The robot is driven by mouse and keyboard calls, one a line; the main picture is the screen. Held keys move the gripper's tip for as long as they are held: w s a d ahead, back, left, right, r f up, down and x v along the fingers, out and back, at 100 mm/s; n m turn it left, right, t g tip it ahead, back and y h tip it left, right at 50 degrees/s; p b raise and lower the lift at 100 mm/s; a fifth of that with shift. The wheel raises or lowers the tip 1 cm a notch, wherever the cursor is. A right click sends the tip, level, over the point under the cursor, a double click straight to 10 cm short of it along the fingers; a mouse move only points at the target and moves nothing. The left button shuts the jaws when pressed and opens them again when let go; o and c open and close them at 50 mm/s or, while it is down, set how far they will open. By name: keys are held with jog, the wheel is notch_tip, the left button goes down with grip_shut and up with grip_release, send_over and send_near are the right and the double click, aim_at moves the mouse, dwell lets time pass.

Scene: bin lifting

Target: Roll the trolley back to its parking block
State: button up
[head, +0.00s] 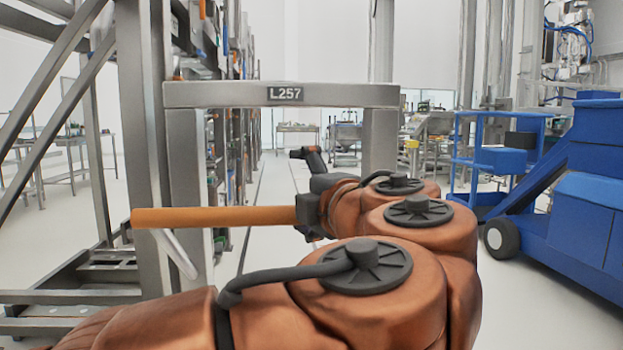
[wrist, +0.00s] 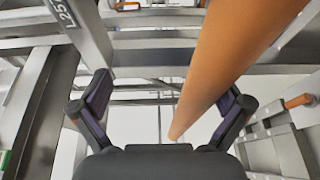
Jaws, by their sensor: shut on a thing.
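A grey metal frame with an upright post and a crossbar labelled L257 (head: 285,95) stands ahead of me; I take it for the trolley. An orange bar (head: 210,217), apparently its handle, runs level across the head view. My gripper (head: 310,208) is at the bar's right end, partly hidden by my arm. In the wrist view the orange bar (wrist: 225,55) passes between the two dark fingers of my gripper (wrist: 168,85), which is shut on it. The label also shows upper left in the wrist view. I cannot make out a parking block.
Blue wheeled equipment (head: 590,190) stands close on the right. Metal stairs or a slanted rack (head: 75,255) stand on the left. Tall racks line the left of an aisle. Pale floor (head: 275,185) is open down the aisle, with workbenches (head: 297,128) far back.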

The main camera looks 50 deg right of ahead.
jog(key=shift+s+a+r+p, duration=0.2)
jog(key=shift+s+r+p, duration=0.3)
jog(key=shift+s+p, duration=0.6)
jog(key=shift+a+f+p, duration=0.15)
jog(key=shift+a+p, duration=0.05)
jog(key=shift+p, duration=0.65)
jog(key=shift+c, duration=0.9)
jog(key=shift+s+f, duration=0.2)
jog(key=shift+s, duration=0.05)
jog(key=shift+c, duration=0.3)
jog(key=shift+v, duration=0.85)
jog(key=shift+c, duration=0.3)
jog(key=shift+s+a+f+b, duration=0.35)
jog(key=shift+s+f+b, duration=0.25)
jog(key=shift+b, duration=0.15)
jog(key=shift+s+a+f+b, duration=0.1)
jog(key=shift+s+b, duration=0.15)
jog(key=shift+b, duration=0.45)
